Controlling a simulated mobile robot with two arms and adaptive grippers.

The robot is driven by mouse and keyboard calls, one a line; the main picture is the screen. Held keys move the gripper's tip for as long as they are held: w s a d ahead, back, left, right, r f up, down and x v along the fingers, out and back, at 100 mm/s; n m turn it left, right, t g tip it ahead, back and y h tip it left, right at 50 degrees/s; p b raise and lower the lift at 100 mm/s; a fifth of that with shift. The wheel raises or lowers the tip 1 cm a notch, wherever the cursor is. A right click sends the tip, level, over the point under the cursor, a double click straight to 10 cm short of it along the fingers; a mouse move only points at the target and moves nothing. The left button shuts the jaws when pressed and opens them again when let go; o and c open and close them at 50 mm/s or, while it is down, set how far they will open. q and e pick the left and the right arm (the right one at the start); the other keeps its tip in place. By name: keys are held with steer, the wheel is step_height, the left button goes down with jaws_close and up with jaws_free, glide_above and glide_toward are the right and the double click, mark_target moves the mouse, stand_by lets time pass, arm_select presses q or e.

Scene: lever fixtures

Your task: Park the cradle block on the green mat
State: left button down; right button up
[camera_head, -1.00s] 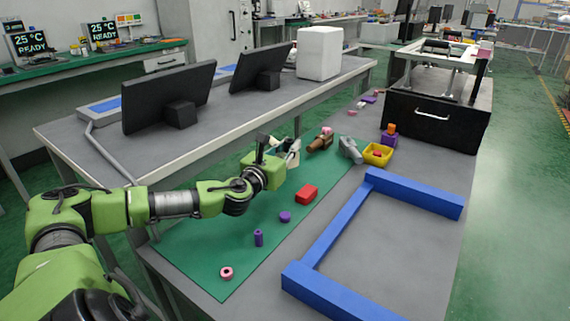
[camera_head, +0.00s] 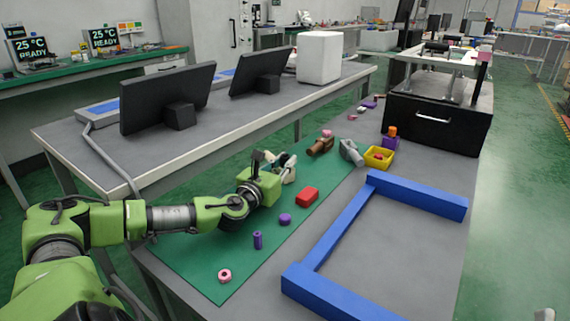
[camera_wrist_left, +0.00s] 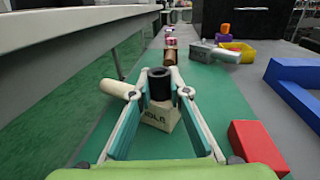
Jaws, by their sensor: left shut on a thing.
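The green mat (camera_head: 215,262) lies along the left side of the grey table and also shows in the wrist view (camera_wrist_left: 95,120). My left gripper (camera_wrist_left: 165,88) is shut on a cream lettered block (camera_wrist_left: 160,117) with a black cylinder (camera_wrist_left: 159,82) on top, over the mat. A cream cylinder (camera_wrist_left: 115,88) sticks out to its left. In the head view the left gripper (camera_head: 284,167) partly hides this block. Whether its underside touches the mat I cannot tell. No label clearly names it the cradle block. My right gripper is out of view.
A red block (camera_head: 307,197), purple disc (camera_head: 285,219), purple cylinder (camera_head: 258,240) and pink ring (camera_head: 225,275) sit on the mat. Brown (camera_head: 320,146) and grey (camera_head: 351,152) pieces and a yellow bin (camera_head: 378,158) stand beyond. A blue frame (camera_head: 340,232) lies right.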

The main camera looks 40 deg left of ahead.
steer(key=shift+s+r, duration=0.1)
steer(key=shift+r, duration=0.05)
arm_select(q)
steer(key=c, duration=1.9)
jaws_free()
steer(key=shift+s, duration=0.3)
steer(key=p+v, duration=0.1)
steer(key=v, duration=0.4)
steer(key=shift+s+d, duration=0.2)
steer(key=shift+s, duration=0.1)
steer(key=p+v, duration=0.1)
steer(key=v, duration=0.4)
steer(key=shift+s+p, duration=0.4)
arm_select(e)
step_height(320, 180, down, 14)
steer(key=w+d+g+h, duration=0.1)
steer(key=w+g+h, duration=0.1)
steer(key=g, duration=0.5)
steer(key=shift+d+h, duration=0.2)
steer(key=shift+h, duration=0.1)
arm_select(q)
steer(key=shift+r, duration=0.1)
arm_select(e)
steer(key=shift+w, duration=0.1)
